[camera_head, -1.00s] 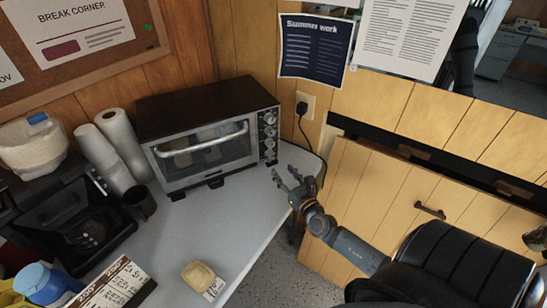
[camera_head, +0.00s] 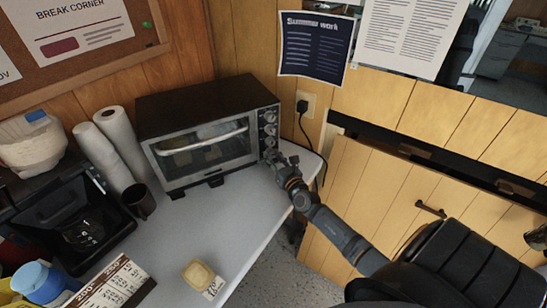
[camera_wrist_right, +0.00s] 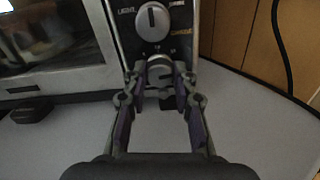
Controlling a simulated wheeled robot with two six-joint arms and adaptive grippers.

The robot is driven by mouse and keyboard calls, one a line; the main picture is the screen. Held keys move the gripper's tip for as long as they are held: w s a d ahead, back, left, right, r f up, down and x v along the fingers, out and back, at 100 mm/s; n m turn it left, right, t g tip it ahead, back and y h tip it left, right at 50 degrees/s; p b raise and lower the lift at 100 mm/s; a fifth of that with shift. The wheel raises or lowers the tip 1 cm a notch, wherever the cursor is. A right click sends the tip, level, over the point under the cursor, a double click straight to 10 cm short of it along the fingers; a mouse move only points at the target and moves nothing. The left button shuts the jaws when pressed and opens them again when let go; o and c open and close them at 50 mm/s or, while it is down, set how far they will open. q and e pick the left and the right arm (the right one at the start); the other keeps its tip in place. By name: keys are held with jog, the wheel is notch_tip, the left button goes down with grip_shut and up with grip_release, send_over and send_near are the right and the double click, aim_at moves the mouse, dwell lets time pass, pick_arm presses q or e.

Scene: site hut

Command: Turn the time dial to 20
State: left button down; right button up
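The toaster oven (camera_head: 200,165) stands on the counter, with a column of round silver dials on its right front panel. The lowest dial (camera_wrist_right: 160,70), with small blurred numbers above it, appears to be the time dial. My right gripper (camera_head: 272,156) is at the bottom of this panel. In the right wrist view, the fingers of this gripper (camera_wrist_right: 160,78) are apart, one on each side of the lowest dial; whether they touch it is unclear. The dial's pointer and setting cannot be read. The dial above it (camera_wrist_right: 152,22) has its pointer upright. My left gripper is not in view.
The grey counter (camera_head: 225,225) is clear in front of the oven. Paper rolls (camera_head: 118,140), a dark mug (camera_head: 140,201) and a coffee maker (camera_head: 75,225) stand to the left. A sponge-like yellowish block (camera_head: 198,276) lies near the front edge. A black cord (camera_head: 303,125) hangs right of the oven.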

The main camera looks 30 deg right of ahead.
grip_shut()
jog(key=shift+f+m+b, duration=0.1)
jog(key=shift+m+b, duration=0.2)
jog(key=shift+m, duration=0.4)
jog(key=o, duration=0.7)
grip_release()
